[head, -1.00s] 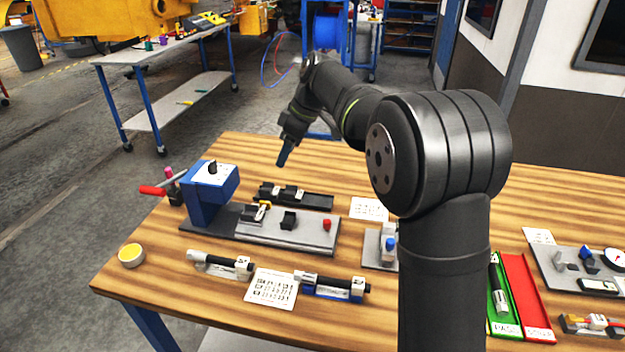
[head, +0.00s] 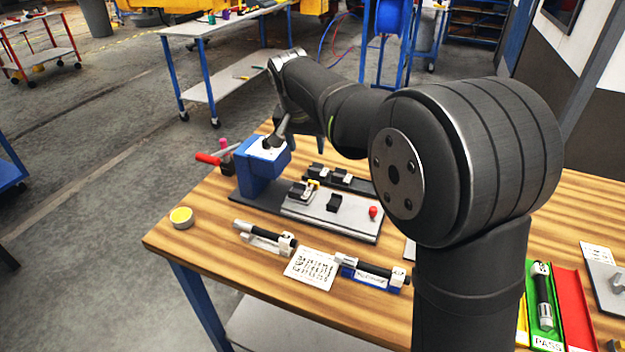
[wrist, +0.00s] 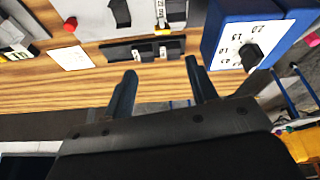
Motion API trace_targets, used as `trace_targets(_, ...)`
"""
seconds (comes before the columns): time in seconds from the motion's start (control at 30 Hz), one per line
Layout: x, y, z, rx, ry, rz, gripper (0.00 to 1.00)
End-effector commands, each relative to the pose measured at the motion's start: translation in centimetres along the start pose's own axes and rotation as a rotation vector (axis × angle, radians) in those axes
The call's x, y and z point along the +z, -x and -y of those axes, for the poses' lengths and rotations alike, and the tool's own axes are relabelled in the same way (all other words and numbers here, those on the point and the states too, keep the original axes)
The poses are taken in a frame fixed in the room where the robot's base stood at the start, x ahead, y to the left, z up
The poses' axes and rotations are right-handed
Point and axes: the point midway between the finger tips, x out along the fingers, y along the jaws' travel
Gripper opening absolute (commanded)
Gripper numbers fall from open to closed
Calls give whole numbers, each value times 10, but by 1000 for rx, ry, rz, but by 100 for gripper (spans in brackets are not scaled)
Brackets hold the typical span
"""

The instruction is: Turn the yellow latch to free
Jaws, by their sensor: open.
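The yellow latch (head: 313,183) is a small piece at the left part of a grey fixture plate (head: 350,222), beside a clamp block. It also shows small at the top of the wrist view (wrist: 162,32). My gripper (head: 283,127) is in front of the top of the blue housing (head: 258,172) in the head view, its tips hard to make out. In the wrist view my gripper (wrist: 161,68) has two dark fingers spread apart with nothing between them. It is apart from the latch. The latch's exact angle is too small to tell.
The blue housing carries a numbered dial with a black knob (wrist: 251,56), close to my right finger in the wrist view. A red-handled lever (head: 208,158) sticks out left. A black rack (head: 345,178) lies behind the plate. Bare wood shows at the front left.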

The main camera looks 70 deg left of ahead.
Motion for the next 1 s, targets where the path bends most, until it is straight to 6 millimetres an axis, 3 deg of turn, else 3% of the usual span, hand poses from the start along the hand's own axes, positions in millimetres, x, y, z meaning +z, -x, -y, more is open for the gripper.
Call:
trace_targets(0.23,4,4,9,23,-144,-49,53)
trace_targets(0.37,4,-6,9,26,-155,-50,53)
trace_targets(1.0,-2,-135,5,27,-153,-48,53)
